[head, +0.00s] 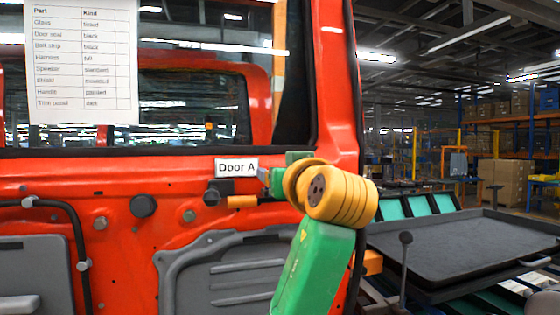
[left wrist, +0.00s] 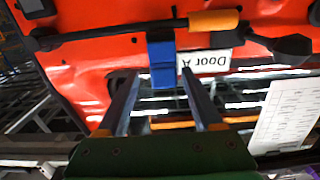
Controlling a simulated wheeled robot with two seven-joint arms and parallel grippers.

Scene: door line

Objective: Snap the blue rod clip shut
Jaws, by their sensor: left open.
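The blue rod clip (left wrist: 161,58) sits on the dark rod (left wrist: 100,35) of the red door, just beside the orange sleeve (left wrist: 213,20) in the left wrist view. Whether its flap is open or closed cannot be told. My left gripper (left wrist: 154,72) is open and empty, its two fingers apart and the clip showing between and beyond their tips. In the head view my left gripper (head: 267,178) is close to the door, right of the Door A label (head: 236,168); the arm hides most of that area. My right gripper is not in view.
The red door (head: 120,250) fills the left, with a parts sheet (head: 82,60) on its window. A dark knob (head: 216,193) and the orange sleeve (head: 242,202) lie below the label. A dark tray table (head: 470,245) and a lever (head: 405,240) stand at right.

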